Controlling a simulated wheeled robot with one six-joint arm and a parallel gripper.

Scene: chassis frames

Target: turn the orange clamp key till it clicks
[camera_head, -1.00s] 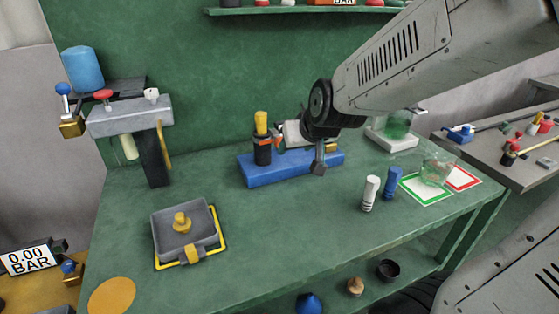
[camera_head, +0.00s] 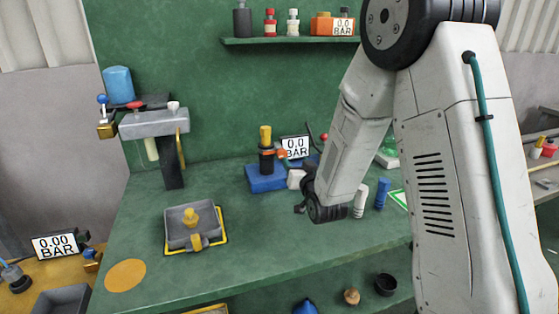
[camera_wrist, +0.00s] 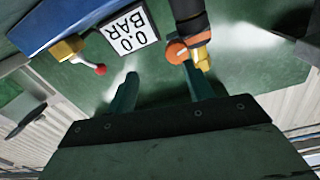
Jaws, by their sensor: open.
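The orange clamp key (camera_head: 282,153) sticks out from the side of a black upright cylinder (camera_head: 266,160) with an orange collar and yellow top, on a blue base (camera_head: 264,179). In the wrist view the orange key (camera_wrist: 176,51) lies just past the tip of the right-hand finger, beside the black cylinder (camera_wrist: 187,12). My gripper (camera_wrist: 160,70) is open, with nothing between its two green fingers. In the head view only its pale body shows in part, in front of the blue base; its fingers cannot be made out there.
A 0.0 BAR display (camera_head: 295,147) and a red-knobbed lever (camera_wrist: 100,69) are close to the key. A white (camera_head: 361,199) and a blue (camera_head: 382,194) cylinder stand to the right.

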